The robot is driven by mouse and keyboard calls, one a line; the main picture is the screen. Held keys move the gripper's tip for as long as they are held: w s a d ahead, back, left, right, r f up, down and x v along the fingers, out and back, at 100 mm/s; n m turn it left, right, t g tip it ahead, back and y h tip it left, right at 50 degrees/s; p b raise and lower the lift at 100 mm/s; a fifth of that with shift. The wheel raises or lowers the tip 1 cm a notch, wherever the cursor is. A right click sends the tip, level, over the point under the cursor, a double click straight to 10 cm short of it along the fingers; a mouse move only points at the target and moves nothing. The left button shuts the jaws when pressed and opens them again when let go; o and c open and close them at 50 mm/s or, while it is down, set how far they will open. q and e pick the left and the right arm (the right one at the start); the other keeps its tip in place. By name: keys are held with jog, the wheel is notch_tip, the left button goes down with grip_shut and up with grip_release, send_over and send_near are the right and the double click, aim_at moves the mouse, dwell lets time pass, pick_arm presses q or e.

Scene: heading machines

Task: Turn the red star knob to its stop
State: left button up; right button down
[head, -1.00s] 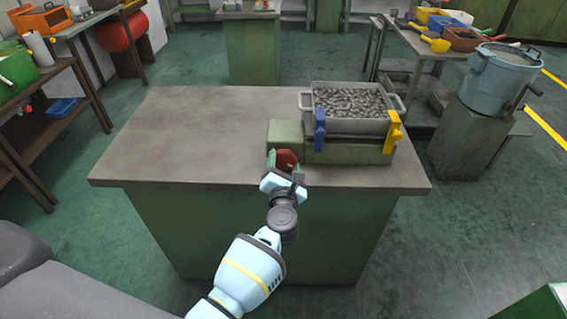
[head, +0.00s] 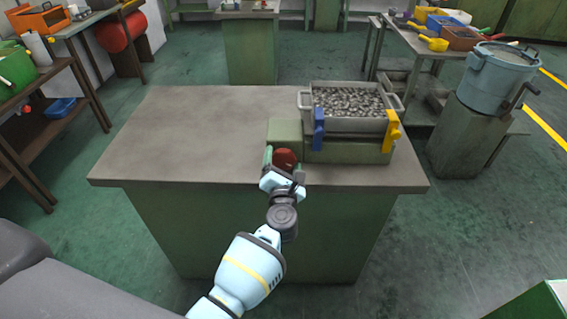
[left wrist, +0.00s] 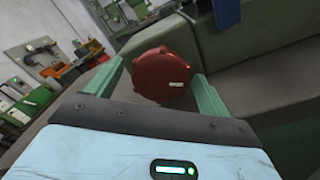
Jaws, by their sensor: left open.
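The red star knob (head: 286,157) sits on the front of the green machine's left block (head: 286,132), on the table. My left gripper (head: 283,162) is right in front of it. In the left wrist view the knob (left wrist: 164,75) shows its round lobed face with a small pale mark at lower right. The two green fingers of my left gripper (left wrist: 158,88) stand open on either side of the knob. A gap shows on the left; I cannot tell whether the right finger touches it. My right gripper is not in view.
A grey bin of metal pieces (head: 347,124) sits on the machine, with a blue clamp (head: 319,128) and a yellow clamp (head: 393,131) at its front. The table's left half (head: 190,130) is clear. A blue bucket (head: 497,80) stands on a pedestal at right.

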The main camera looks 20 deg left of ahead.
pick_arm(q)
jog(key=shift+f, duration=0.15)
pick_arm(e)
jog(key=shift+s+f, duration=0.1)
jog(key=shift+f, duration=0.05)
